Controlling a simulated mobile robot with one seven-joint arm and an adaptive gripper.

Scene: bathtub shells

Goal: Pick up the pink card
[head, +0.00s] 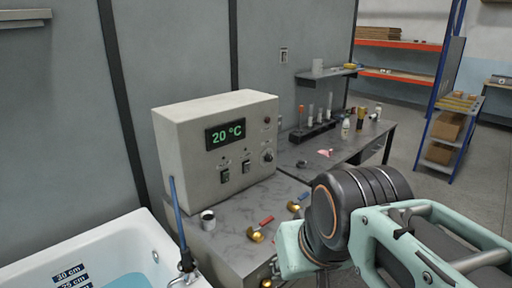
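A small pink item (325,153), which looks like the pink card, lies on the grey worktop (352,150) beyond the control box. It is small in the picture, so its exact shape is hard to tell. My arm's links fill the lower right of the head view, nearer to me than the card. The end of my arm is out of sight, so my gripper does not show.
A control box (185,135) reading 20 °C stands on the near counter (232,262). A bathtub (110,248) is at lower left. A dark rack (312,132) and bottles (345,128) stand behind the card.

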